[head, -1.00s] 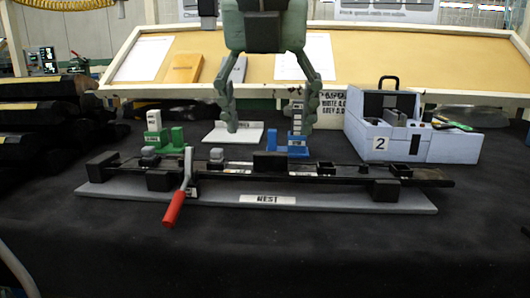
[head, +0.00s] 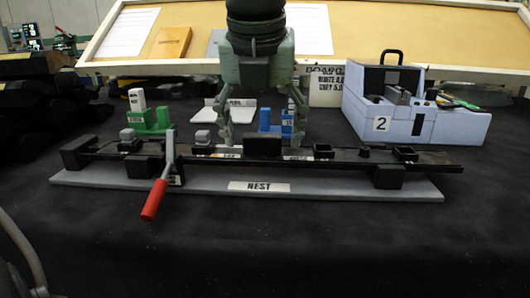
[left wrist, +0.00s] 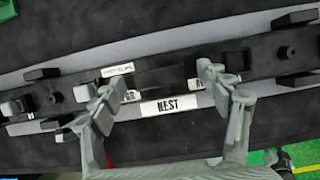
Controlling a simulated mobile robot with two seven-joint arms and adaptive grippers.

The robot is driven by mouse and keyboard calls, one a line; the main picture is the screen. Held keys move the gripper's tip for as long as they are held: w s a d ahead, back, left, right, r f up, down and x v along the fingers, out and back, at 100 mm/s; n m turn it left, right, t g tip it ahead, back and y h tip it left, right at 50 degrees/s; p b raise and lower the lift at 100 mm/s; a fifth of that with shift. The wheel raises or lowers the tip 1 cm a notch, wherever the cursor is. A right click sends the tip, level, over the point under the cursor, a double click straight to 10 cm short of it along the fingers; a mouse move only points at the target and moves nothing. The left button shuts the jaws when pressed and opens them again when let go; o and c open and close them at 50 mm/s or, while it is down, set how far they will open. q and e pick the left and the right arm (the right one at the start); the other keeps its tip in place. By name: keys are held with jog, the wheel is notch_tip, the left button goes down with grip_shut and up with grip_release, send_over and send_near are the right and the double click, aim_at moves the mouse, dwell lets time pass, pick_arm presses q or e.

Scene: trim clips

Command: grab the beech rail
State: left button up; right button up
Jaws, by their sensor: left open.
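A long dark rail (head: 340,164) lies lengthwise along the grey nest board (head: 110,183), with small black and grey fittings along its top. It looks black; I see no pale, wood-coloured rail. It also crosses the left wrist view (left wrist: 165,73). My left gripper (head: 261,143) points down over the middle of the rail, open and empty. In the left wrist view my left gripper (left wrist: 155,98) has its fingers spread apart over the rail; I cannot tell whether they touch it. My right gripper is not in view.
Green (head: 150,122) and blue (head: 270,122) blocks stand behind the rail. A light blue case (head: 427,128) marked 2 is at the back right. Dark stacked bars (head: 40,110) lie left. The table's front is clear.

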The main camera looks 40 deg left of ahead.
pick_arm(q)
jog(key=c, duration=1.5)
jog(key=shift+r, duration=0.1)
